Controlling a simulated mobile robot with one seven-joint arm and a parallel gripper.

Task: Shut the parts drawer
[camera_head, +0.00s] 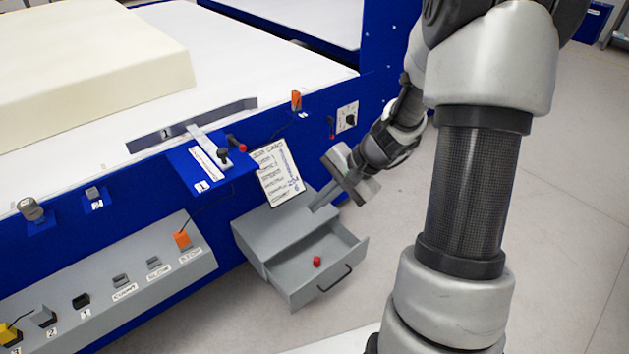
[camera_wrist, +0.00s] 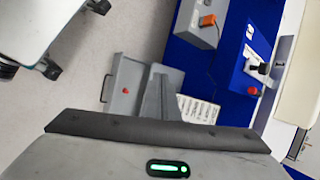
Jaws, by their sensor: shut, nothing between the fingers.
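The parts drawer (camera_head: 330,292) is a grey box pulled open from its grey housing (camera_head: 262,232), below the blue machine side. Its dark handle (camera_head: 334,279) is on the front, and a small red part (camera_head: 316,261) lies inside. In the wrist view the open drawer (camera_wrist: 128,72) shows left of centre with the red part (camera_wrist: 126,90) in it. My gripper (camera_head: 316,206) is shut and empty. In the head view it appears over the back of the drawer housing, behind the drawer front and apart from the handle.
A job card (camera_head: 279,178) stands on the housing beside my gripper. A sloped button panel (camera_head: 120,290) lies to the left. A large cream foam block (camera_head: 90,60) rests on the white machine bed. The floor (camera_head: 560,190) to the right is clear.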

